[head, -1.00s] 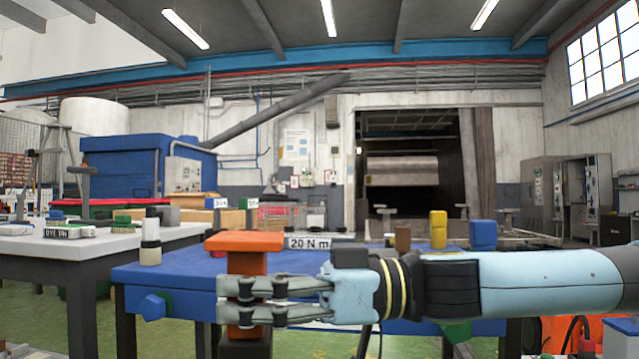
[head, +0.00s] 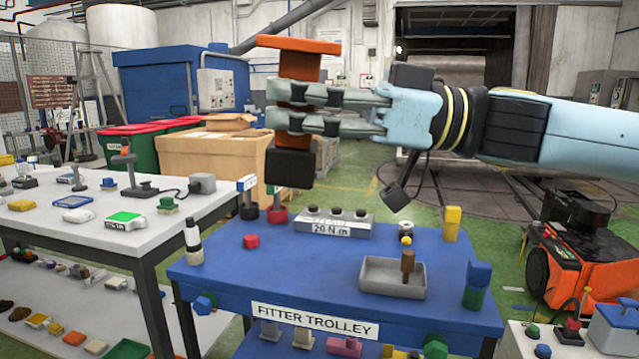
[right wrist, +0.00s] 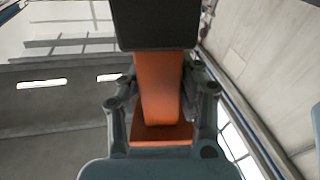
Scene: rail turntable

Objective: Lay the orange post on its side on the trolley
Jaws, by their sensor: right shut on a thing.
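The orange post (head: 305,66) has a flat orange cap on top and a black block at its lower end. It is near upright, slightly tilted, in the air above the back left part of the blue trolley (head: 330,270) marked FITTER TROLLEY. My right gripper (head: 290,107) comes in from the right and is shut around the post's shaft, between cap and block. In the right wrist view the orange shaft (right wrist: 158,90) sits between the two fingers, with the black block (right wrist: 155,22) nearest the top edge. My left gripper is not in view.
On the trolley stand a grey 20 N m block (head: 333,224), a grey tray (head: 378,280) with a brown peg, a red knob (head: 251,241), a white-and-black bottle (head: 193,243), and yellow and blue-green blocks at right. The front middle is clear. A white table (head: 60,225) stands left.

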